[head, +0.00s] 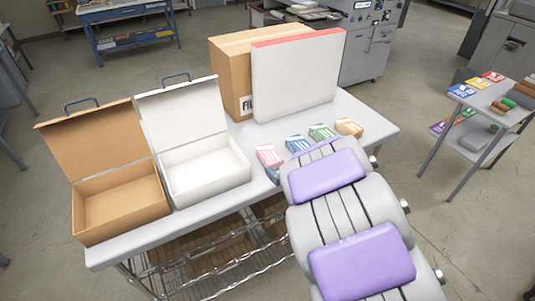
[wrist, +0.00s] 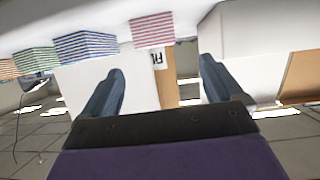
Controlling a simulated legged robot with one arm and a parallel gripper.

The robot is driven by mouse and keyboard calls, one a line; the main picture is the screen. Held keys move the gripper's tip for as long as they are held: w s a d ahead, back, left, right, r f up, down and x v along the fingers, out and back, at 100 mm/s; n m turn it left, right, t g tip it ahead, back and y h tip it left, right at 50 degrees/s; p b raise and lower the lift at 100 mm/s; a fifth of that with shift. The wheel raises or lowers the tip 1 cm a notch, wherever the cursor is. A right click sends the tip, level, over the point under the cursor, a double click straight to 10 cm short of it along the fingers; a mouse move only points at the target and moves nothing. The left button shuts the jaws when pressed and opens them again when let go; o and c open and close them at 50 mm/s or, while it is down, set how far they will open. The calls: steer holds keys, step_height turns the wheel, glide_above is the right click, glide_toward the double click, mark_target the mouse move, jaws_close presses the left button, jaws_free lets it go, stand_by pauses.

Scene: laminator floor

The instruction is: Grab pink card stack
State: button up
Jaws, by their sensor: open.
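The pink card stack (head: 269,156) lies on the grey table (head: 373,121), at the left end of a row of card stacks, right of the white box. In the wrist view, which looks upside down, the pink striped stack (wrist: 152,29) shows at the top, above the gap between my fingers. My gripper (wrist: 160,66) is open, with its two dark fingers apart and nothing between them. The stack looks beyond the fingertips, not between them. In the head view my arm hides most of my gripper; a small dark-blue part shows just below the pink stack.
Blue (head: 297,146), green (head: 321,133) and orange (head: 348,127) stacks lie close to the right. An open white box (head: 208,180) and open brown box (head: 122,207) stand left. A brown carton (head: 230,75) and white panel (head: 300,75) stand behind.

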mark_target(269, 156)
steer(key=b+x, duration=0.1)
steer(key=x, duration=0.5)
steer(key=shift+w+d, duration=0.15)
steer(key=shift+w, duration=0.1)
steer(key=shift+w+a+f, duration=0.3)
steer(key=shift+w+a, duration=0.15)
steer(key=shift+a, duration=0.15)
steer(key=x, duration=0.2)
steer(key=b+x, duration=0.1)
steer(key=x, duration=0.1)
steer(key=shift+w+d+f, duration=0.25)
steer(key=shift+w+a, duration=0.25)
steer(key=shift+c, duration=0.2)
steer(key=c, duration=1.1)
